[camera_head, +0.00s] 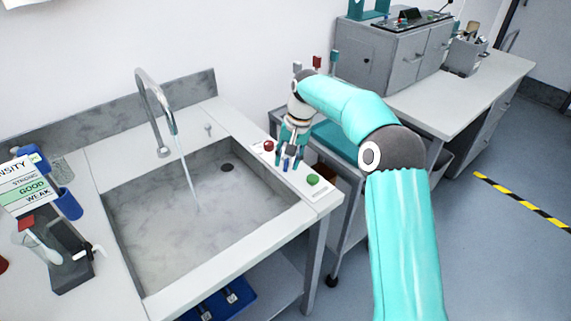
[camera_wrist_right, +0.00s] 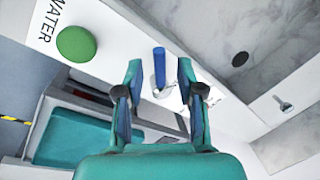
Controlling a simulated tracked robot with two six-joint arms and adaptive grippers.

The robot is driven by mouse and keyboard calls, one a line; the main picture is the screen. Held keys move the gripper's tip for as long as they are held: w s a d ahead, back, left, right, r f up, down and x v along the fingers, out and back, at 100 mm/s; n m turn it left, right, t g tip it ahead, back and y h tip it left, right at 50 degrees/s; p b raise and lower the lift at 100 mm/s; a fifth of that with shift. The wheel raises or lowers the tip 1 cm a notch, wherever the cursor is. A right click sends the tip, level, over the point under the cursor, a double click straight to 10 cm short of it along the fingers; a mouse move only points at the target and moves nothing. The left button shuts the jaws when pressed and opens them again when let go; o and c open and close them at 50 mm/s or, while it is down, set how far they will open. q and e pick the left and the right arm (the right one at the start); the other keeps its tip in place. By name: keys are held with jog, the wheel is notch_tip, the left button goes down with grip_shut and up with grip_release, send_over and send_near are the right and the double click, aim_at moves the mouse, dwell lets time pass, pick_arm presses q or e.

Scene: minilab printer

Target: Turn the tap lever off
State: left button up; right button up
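The tap lever has a blue handle (camera_wrist_right: 160,68) on a metal stem, mounted on the white panel marked WATER. In the right wrist view it shows between the fingers of my right gripper (camera_wrist_right: 159,80), with a gap on each side. I cannot tell how deep it sits between them. In the head view my right gripper (camera_head: 289,158) hangs over the panel (camera_head: 325,194) at the sink's right edge and hides most of the lever. The curved metal tap (camera_head: 150,92) has a stream of water (camera_head: 186,165) running into the sink. My left gripper is out of view.
A red knob (camera_head: 269,146) and a green knob (camera_head: 313,180) flank my gripper on the panel. The sink basin (camera_head: 150,240) lies to the left. A teal-topped cart (camera_head: 334,138) stands to the right. Bottles and a density card (camera_head: 28,188) are at far left.

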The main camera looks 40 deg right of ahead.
jog(key=shift+a+f, duration=0.1)
jog(key=shift+f, duration=0.55)
